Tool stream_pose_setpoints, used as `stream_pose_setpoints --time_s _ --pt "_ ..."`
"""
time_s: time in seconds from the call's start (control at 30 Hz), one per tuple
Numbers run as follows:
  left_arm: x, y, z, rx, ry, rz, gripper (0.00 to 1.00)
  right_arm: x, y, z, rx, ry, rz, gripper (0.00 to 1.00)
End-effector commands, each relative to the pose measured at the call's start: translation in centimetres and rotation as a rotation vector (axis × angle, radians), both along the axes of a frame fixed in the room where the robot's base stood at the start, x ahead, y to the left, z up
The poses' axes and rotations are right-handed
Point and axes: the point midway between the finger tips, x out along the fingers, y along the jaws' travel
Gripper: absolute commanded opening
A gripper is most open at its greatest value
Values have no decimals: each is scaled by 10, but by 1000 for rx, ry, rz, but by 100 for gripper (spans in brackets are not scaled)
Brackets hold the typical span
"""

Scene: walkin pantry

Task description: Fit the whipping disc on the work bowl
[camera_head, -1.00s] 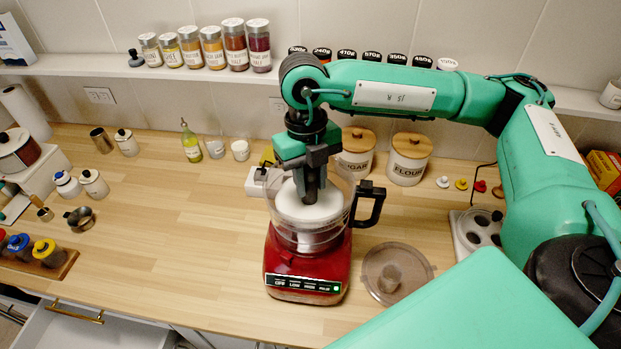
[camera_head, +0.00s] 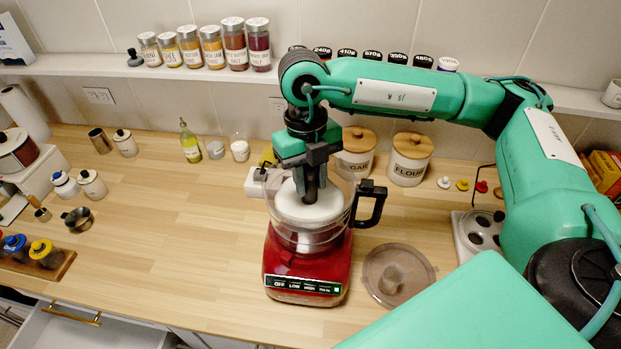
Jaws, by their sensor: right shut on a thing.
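The work bowl (camera_head: 290,232) is clear, has a dark handle at its right and stands on the red food processor base (camera_head: 285,258). The white whipping disc (camera_head: 308,209) sits level inside the bowl's upper part. My right gripper (camera_head: 309,198) reaches straight down into the bowl from above and is shut on the whipping disc at its middle. The disc's underside and its seating on the shaft are hidden. My left gripper is not in view.
A clear round lid (camera_head: 398,274) lies on the counter right of the base. Sugar and flour canisters (camera_head: 410,160) stand behind at the right. A white block (camera_head: 256,184) is close behind the bowl's left.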

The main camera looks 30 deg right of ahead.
Motion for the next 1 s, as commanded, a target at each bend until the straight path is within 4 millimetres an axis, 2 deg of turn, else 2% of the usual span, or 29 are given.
stream_pose_setpoints --time_s 1.0 --pt "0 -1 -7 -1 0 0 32 0 0 0 0 1 -6 0"
